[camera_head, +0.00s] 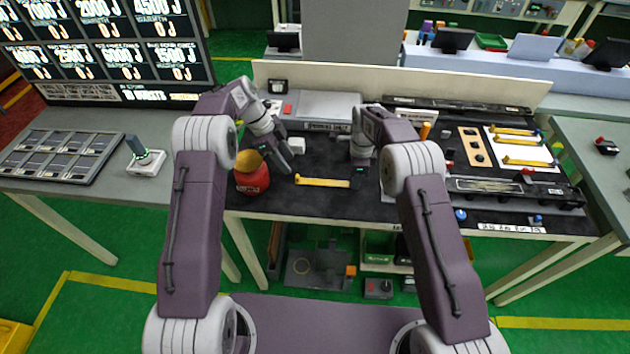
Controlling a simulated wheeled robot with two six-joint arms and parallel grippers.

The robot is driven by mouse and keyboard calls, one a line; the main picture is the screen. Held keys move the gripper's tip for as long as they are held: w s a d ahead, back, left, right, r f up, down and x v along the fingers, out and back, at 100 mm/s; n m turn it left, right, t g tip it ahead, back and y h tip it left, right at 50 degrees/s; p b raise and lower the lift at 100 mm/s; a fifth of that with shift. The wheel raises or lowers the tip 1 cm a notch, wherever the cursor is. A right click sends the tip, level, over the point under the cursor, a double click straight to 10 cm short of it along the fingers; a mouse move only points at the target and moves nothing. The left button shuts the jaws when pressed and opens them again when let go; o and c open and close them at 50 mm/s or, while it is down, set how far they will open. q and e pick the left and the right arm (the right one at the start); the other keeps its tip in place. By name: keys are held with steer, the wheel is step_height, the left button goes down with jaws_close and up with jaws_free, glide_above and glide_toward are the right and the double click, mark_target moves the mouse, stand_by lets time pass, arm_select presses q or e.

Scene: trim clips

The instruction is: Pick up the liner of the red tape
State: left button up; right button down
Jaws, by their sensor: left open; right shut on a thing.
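A yellow strip (322,182) lies level over the dark mat near the front middle of the bench, its right end at my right gripper. My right gripper (357,180) is shut on this end. My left gripper (287,163) is open, above and left of the strip's left end, apart from it. I cannot make out a tape liner on any strip at this size.
A grey box (318,108) and a small white block (297,145) are behind. A long dark fixture (515,190) lies at the right. The dark mat's front middle is mostly clear.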

mark_target(297, 176)
arm_select(q)
steer(key=x, duration=0.7)
steer(key=shift+f, duration=0.15)
jaws_close()
